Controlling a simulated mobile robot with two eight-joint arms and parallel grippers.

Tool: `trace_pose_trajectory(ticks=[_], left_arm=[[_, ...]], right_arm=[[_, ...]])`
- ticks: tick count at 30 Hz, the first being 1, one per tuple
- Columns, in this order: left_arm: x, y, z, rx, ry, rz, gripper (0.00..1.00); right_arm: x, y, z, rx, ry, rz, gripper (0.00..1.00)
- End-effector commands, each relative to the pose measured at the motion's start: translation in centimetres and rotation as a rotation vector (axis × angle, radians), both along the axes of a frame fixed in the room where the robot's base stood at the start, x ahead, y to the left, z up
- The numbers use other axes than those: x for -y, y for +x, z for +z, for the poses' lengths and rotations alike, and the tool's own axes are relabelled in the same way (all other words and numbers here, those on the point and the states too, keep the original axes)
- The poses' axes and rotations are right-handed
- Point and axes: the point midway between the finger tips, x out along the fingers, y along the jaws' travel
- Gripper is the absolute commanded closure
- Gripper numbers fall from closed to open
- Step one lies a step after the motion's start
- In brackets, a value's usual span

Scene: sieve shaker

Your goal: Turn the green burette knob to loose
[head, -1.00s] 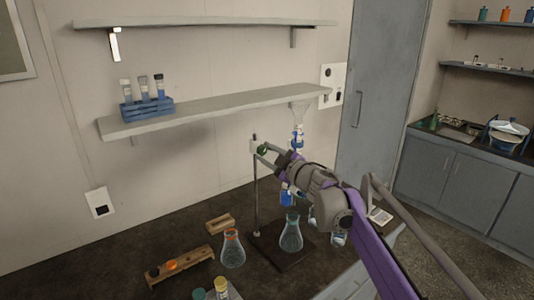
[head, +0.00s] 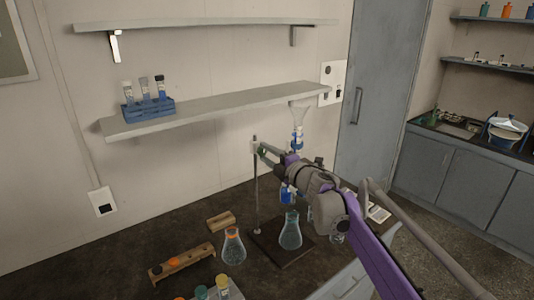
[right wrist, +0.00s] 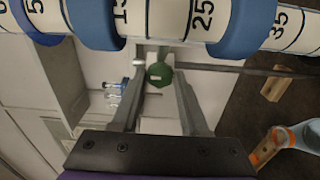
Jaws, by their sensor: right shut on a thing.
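The green knob (head: 263,152) is at the clamp on the upright stand rod (head: 256,195). My right gripper (head: 267,153) is shut on it. In the right wrist view the green knob (right wrist: 159,74) sits between the fingertips of the right gripper (right wrist: 161,78). The burette (right wrist: 168,18), white with black numbers and blue bands, crosses the top of that view. In the head view the burette (head: 297,138) is partly hidden behind my right arm. My left gripper is not in view.
A flask with teal contents (head: 290,232) stands on the dark stand base (head: 270,246). An orange-necked flask (head: 233,247) stands to its left. A wooden rack (head: 183,263) and wooden block (head: 221,220) lie farther left. A shelf (head: 215,108) runs along the wall behind.

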Motion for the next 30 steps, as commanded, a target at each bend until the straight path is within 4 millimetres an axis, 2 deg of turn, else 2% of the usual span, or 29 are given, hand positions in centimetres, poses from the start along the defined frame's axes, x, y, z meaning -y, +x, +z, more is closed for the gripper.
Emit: trace_pose_trajectory(ticks=[17,18,21,23,30], left_arm=[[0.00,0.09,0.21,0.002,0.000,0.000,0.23],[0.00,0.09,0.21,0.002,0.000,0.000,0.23],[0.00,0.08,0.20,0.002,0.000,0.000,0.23],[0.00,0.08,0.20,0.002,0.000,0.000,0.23],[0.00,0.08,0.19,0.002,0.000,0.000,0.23]], right_arm=[[0.07,0.04,0.07,0.023,-0.029,-0.002,1.00],[0.08,0.05,0.07,0.023,-0.029,-0.002,0.52],[0.06,0.03,0.07,0.023,-0.029,-0.002,0.34],[0.06,0.03,0.06,0.022,-0.029,-0.001,0.27],[0.03,0.01,0.03,0.022,-0.029,-0.001,0.27]])
